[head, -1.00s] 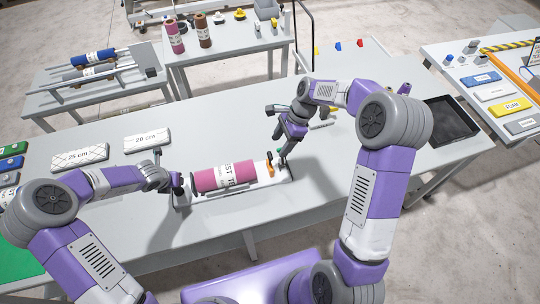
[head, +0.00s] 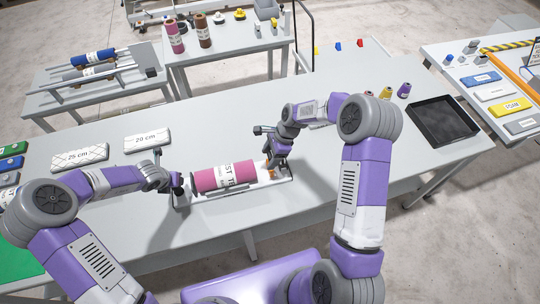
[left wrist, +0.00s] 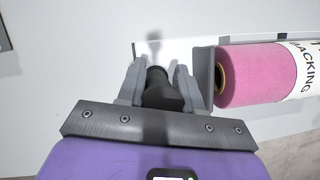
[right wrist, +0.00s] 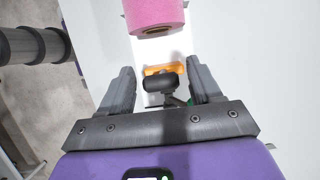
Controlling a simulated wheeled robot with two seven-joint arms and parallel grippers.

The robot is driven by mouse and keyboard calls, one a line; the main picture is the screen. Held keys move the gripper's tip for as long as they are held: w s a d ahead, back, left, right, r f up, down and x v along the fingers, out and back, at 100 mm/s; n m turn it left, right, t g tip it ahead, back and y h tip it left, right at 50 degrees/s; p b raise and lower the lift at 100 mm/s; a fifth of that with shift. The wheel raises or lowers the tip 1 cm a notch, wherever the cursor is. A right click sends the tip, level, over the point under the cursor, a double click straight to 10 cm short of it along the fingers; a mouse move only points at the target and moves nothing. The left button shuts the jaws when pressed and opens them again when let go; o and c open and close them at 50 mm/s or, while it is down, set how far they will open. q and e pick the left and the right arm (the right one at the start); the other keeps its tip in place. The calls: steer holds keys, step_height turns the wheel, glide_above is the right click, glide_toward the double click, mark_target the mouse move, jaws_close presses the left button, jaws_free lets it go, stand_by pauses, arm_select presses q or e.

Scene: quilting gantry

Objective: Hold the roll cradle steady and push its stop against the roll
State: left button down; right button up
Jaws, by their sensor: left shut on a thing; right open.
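The white roll cradle (head: 283,179) lies on the long grey table and bears a pink roll (head: 236,174) with a white printed band. My left gripper (head: 177,184) is shut on a black knob (left wrist: 160,90) at the cradle's left end, beside the end plate (left wrist: 203,76). My right gripper (head: 270,172) is open at the cradle's right end. In the right wrist view its fingers stand either side of a black knob (right wrist: 159,82), with the orange stop (right wrist: 164,69) just behind it. A gap shows between the stop and the pink roll (right wrist: 154,16). In the head view the right gripper hides most of the stop.
White blocks marked 25 cm (head: 80,156) and 20 cm (head: 147,143) lie behind the cradle at left. A black tray (head: 443,121) and several thread cones (head: 386,93) are at the right. The table between cradle and tray is clear.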

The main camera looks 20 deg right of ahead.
steer(key=shift+f, duration=0.1)
jaws_close()
steer(key=shift+a, duration=1.5)
jaws_free()
steer(key=v, duration=1.2)
